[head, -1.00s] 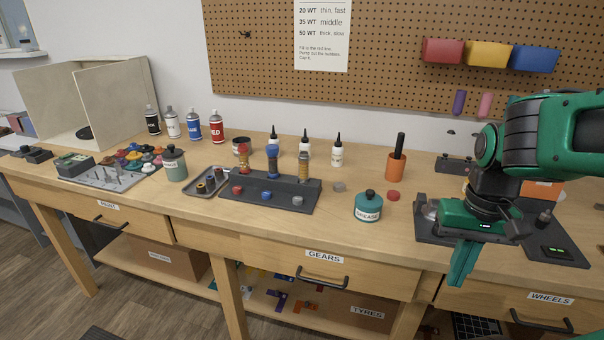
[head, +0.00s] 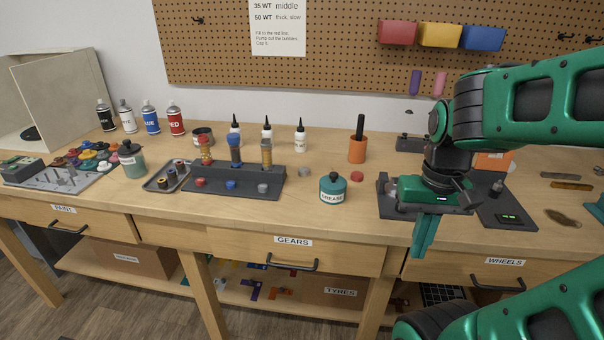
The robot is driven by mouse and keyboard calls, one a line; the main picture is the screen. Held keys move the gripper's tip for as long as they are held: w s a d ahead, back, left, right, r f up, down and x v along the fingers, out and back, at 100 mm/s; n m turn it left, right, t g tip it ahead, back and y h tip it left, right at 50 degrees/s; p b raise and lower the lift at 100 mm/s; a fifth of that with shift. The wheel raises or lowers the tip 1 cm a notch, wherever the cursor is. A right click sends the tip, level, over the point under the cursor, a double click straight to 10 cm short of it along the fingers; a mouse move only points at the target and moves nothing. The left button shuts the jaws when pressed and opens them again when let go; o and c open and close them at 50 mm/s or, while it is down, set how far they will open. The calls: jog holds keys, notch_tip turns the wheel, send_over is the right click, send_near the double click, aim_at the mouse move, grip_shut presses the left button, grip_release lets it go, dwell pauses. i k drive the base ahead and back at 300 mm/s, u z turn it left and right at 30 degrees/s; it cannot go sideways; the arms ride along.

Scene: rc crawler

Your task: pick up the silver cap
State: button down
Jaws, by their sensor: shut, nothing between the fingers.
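Another silver-grey cap (head: 263,188) sits at the right end of the front row on the dark rack (head: 235,193), beside a blue cap (head: 231,184) and a red cap (head: 200,183).
A loose red cap (head: 357,176) and an orange cup (head: 357,149) stand near the grease jar. Bottles (head: 267,138) stand behind the rack. A dark tool base (head: 395,208) is behind my gripper.

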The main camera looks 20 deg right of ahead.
aim_at(303, 171)
jog(key=z, duration=1.3)
jog(key=k, duration=0.9)
jog(key=u, duration=0.8)
jog(key=i, duration=1.15)
jog(key=z, duration=0.05)
